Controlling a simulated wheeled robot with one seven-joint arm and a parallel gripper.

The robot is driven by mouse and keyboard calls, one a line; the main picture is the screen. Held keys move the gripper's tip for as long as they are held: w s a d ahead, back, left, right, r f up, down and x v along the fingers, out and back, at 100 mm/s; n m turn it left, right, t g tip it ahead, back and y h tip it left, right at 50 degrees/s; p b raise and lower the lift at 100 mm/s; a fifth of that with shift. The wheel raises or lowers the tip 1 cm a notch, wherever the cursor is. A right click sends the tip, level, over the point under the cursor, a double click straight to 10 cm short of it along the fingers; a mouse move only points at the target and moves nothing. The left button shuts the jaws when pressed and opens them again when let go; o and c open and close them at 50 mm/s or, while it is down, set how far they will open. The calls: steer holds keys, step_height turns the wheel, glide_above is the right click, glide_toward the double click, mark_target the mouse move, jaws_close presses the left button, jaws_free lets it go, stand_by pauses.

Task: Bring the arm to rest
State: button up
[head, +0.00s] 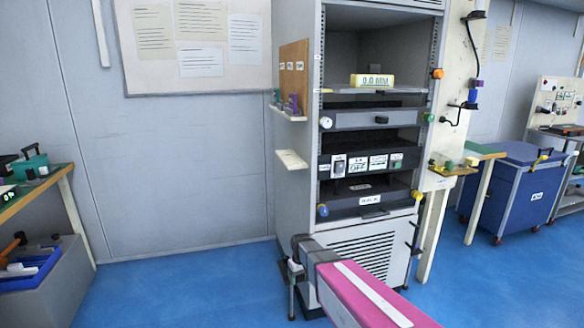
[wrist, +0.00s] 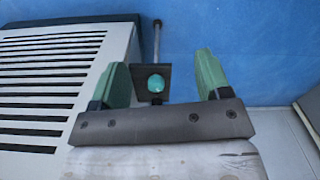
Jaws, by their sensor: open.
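My gripper (wrist: 163,64) shows in the wrist view with its two green fingers set wide apart. It is open, and no object is clamped between the fingers. A dark square plate with a teal round spot (wrist: 155,83) and a thin rod appears in the gap between them; I cannot tell whether it touches a finger. In the head view my pink arm link (head: 365,295) reaches up from the bottom edge to a grey joint in front of the rack's lower left corner. The fingers cannot be made out clearly there.
A tall equipment rack (head: 370,205) stands just behind my arm; its vented panel (wrist: 50,90) is close to the gripper's left. A workbench (head: 35,192) is at the far left, a blue cart (head: 508,190) at the right. Blue floor (head: 190,290) lies open left of the rack.

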steer(key=s+d+r+m, duration=0.2)
steer(key=s+d+r, duration=0.3)
steer(key=s+d, duration=0.2)
steer(key=s+d+r+m, duration=0.3)
steer(key=s+d+r, duration=0.2)
steer(key=s+d, duration=0.3)
steer(key=shift+s+d+r, duration=0.2)
steer(key=shift+s+d, duration=0.05)
steer(key=shift+s, duration=0.25)
